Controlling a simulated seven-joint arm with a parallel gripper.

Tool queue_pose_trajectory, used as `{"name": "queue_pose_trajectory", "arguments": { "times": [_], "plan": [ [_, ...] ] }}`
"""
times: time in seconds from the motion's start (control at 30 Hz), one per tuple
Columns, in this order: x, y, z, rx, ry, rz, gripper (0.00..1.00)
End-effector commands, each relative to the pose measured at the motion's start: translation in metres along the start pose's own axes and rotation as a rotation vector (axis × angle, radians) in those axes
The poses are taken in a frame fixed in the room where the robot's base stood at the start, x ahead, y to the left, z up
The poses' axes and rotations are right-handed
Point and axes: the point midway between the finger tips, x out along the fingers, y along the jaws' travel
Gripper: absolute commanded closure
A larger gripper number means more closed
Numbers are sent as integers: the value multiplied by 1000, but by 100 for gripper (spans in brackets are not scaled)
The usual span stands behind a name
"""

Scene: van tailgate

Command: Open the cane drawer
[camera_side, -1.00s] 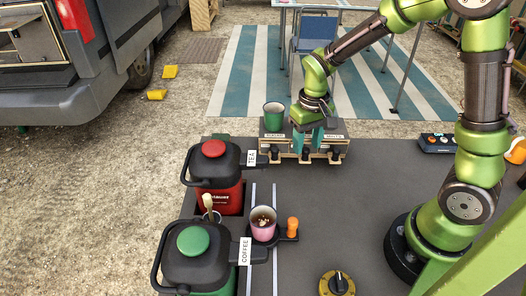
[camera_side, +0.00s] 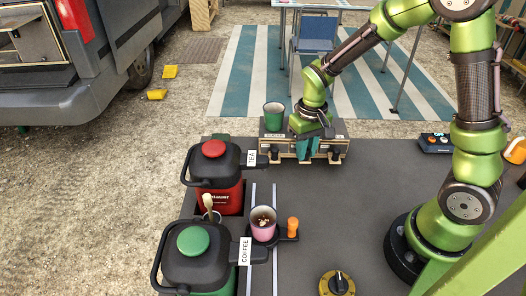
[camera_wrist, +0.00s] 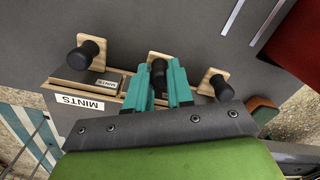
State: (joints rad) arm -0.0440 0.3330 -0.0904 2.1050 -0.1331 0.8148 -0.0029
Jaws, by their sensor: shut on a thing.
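The small drawer box (camera_side: 291,148) stands at the far edge of the grey top, with wooden fronts and black knobs in a row. A MINTS label shows above its right end; the left label is too small to read surely. In the wrist view the MINTS label (camera_wrist: 80,103) is beside the left knob (camera_wrist: 88,48); the right knob (camera_wrist: 219,87) stands clear. My gripper (camera_side: 307,153), with teal fingers, is at the middle of the row. In the wrist view the fingers are shut on the middle knob (camera_wrist: 158,70). The middle drawer's label is hidden. The drawers look closed.
A green cup (camera_side: 274,115) stands on the box's left end, close to my gripper. The red TEA canister (camera_side: 216,199), the green COFFEE canister (camera_side: 200,274) and a pink cup (camera_side: 263,223) stand left. The grey top (camera_side: 330,215) in front of the drawers is clear.

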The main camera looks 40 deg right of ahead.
Motion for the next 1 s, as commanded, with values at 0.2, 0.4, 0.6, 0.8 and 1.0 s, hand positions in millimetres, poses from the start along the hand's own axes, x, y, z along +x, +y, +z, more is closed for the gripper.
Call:
{"name": "queue_pose_trajectory", "arguments": {
  "times": [0.2, 0.4, 0.6, 0.8, 1.0],
  "plan": [
    [-1, -4, 6, -1, 0, -1, 100],
    [0, -22, 42, -5, -1, -1, 100],
    [0, -30, 59, 0, 1, -1, 100],
    [0, -30, 58, 2, 1, -1, 100],
    [0, -30, 58, 2, 1, -1, 56]
  ]
}}
